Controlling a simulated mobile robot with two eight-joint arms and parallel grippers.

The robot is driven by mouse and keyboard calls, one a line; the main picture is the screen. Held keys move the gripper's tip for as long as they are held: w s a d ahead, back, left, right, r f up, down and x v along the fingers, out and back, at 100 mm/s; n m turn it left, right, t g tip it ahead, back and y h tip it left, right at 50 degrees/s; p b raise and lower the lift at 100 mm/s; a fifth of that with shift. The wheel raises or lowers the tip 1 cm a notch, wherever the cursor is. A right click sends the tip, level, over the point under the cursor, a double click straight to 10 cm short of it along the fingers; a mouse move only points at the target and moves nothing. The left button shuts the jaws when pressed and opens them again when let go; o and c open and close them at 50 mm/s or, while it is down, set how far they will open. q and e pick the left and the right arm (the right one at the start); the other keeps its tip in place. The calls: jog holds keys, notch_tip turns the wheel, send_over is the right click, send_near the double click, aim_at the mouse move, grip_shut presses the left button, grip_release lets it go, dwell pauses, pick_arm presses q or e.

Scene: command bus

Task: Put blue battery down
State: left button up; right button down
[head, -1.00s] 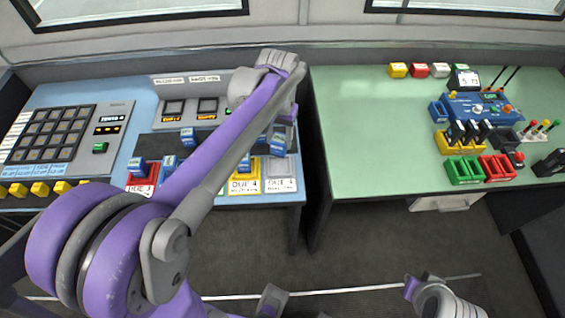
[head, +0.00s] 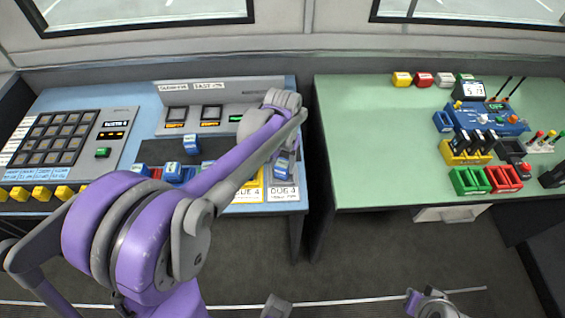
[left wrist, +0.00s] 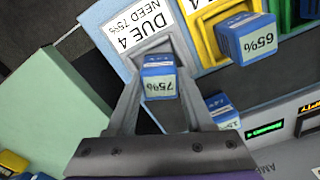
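My left gripper (head: 284,160) is over the grey "DUE 4" slot (head: 283,193) at the right end of the blue console. In the left wrist view its fingers (left wrist: 160,75) close in on both sides of a blue battery marked 75% (left wrist: 159,82). The battery also shows in the head view (head: 282,168). It is at the grey slot (left wrist: 150,47), labelled "NEED 75%"; whether it touches the bottom is hidden.
A blue battery marked 65% (left wrist: 245,40) is in the neighbouring yellow slot (left wrist: 207,25). Another blue battery (head: 190,143) stands on the console's dark strip. The green table (head: 375,140) at right has a clear left half.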

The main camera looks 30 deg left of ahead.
aim_at(283, 163)
pick_arm(q)
jog(key=o, duration=0.3)
jog(key=shift+o, duration=0.2)
jog(key=shift+r, duration=0.3)
notch_tip(283, 163, up, 11)
jog(key=p, duration=0.1)
jog(key=s+d+f+m+t, duration=0.1)
jog(key=s+d+f+t, duration=0.1)
jog(key=s, duration=0.6)
jog(key=s+d+f+t, duration=0.3)
jog(key=s+d+f, duration=0.1)
jog(key=s+f, duration=0.3)
jog(key=shift+s+d+m, duration=0.4)
jog(key=shift+s, duration=0.4)
jog(key=shift+f, duration=0.1)
